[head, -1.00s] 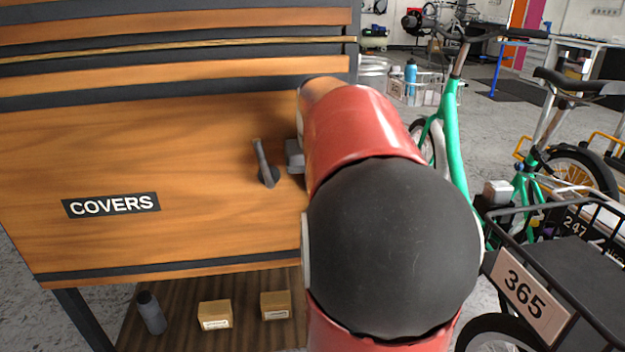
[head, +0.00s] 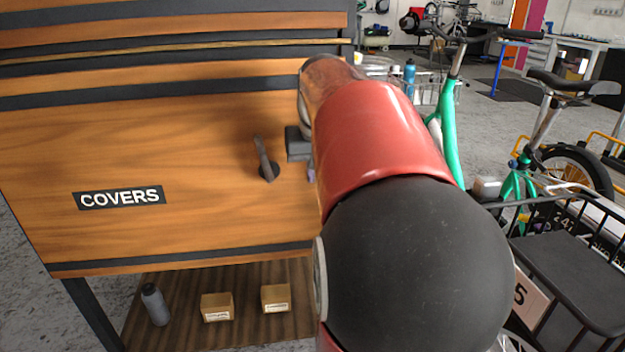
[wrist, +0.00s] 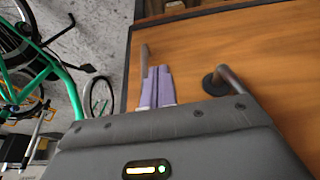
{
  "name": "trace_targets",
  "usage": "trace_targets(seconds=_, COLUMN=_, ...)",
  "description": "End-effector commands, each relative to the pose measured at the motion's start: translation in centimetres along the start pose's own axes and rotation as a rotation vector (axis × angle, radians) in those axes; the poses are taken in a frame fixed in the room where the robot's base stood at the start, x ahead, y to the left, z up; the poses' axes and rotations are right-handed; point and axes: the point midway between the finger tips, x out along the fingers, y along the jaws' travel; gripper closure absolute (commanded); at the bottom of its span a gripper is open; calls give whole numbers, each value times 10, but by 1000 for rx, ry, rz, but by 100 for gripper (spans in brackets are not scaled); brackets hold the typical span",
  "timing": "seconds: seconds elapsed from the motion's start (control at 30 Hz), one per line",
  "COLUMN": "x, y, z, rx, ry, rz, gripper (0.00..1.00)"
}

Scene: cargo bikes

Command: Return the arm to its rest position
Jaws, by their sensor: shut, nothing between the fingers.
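My red and black arm fills the middle and right of the head view, in front of the wooden cabinet's right side. My gripper (wrist: 157,88) shows in the wrist view with its two pale purple fingers together and nothing between them. The fingers are over or beside the right edge of the wooden panel; I cannot tell the gap. In the head view the fingers are mostly hidden behind my arm. The cabinet panel (head: 200,130) carries a COVERS label (head: 119,197) and a dark lever handle (head: 265,160), which is apart from my gripper.
A shelf (head: 250,328) below holds a grey bottle (head: 155,304) and two small boxes (head: 217,307). A green bike (head: 448,140) and a black cargo rack (head: 575,275) stand close at the right. Open floor lies farther back.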

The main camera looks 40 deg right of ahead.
Motion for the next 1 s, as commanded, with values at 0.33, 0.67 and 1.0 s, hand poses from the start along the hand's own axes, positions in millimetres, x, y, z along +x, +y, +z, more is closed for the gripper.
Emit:
trace_targets(seconds=0.33, x=-51, y=-1, z=1, rx=1, ry=1, rz=0, gripper=100)
trace_targets(seconds=0.67, x=-56, y=-3, z=4, rx=-2, ry=-1, rz=-3, gripper=100)
trace_targets(seconds=1.0, x=-37, y=-98, z=122, rx=-225, ry=60, rz=-132, gripper=100)
